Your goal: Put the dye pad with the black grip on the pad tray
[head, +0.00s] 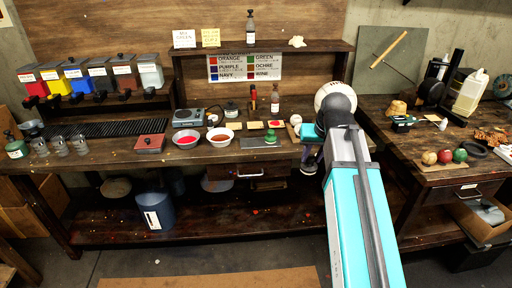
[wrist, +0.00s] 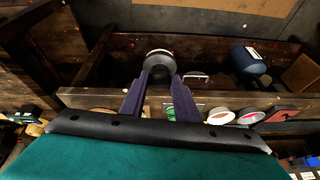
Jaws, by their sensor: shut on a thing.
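My gripper (wrist: 160,82) shows in the wrist view with two dark purple fingers closed around a round piece. This piece, seemingly the dye pad (wrist: 160,56), has a pale rim and a dark grip between the fingertips. In the head view my gripper (head: 310,163) hangs at the front edge of the workbench, right of centre; the arm partly hides it and I cannot make out the pad there. A flat grey-green plate (head: 259,143), perhaps the pad tray, lies on the bench left of the gripper.
A blue bin (head: 155,210) stands on the lower shelf. Colored balls (head: 445,157) sit on the right bench.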

